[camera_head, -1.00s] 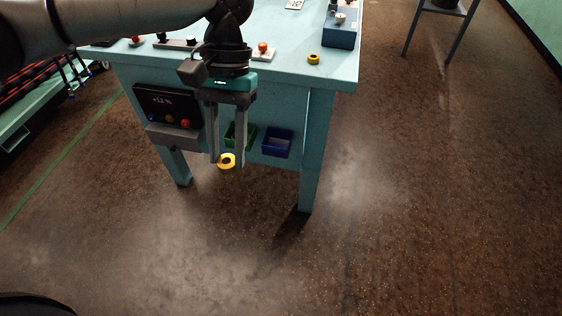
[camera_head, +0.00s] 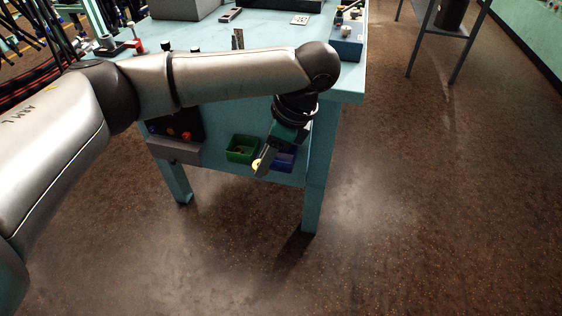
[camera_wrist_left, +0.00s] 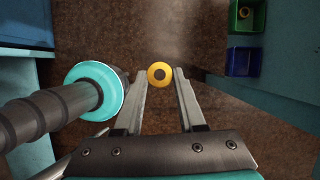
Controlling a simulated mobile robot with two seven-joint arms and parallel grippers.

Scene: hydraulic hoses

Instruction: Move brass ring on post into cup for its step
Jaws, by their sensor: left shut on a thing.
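My left gripper (camera_head: 261,167) hangs in front of the workbench's near side, with its fingers pointing down. It is shut on the yellow brass ring (camera_head: 256,164). I cannot make out which thing is the post or the cup. My right gripper is not in view.
A green bin (camera_head: 242,142) and a blue bin (camera_head: 288,162) sit low at the bench's front, close behind my gripper. The teal workbench (camera_head: 335,80) carries a blue box (camera_head: 346,45) at its right. Open floor lies right and in front.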

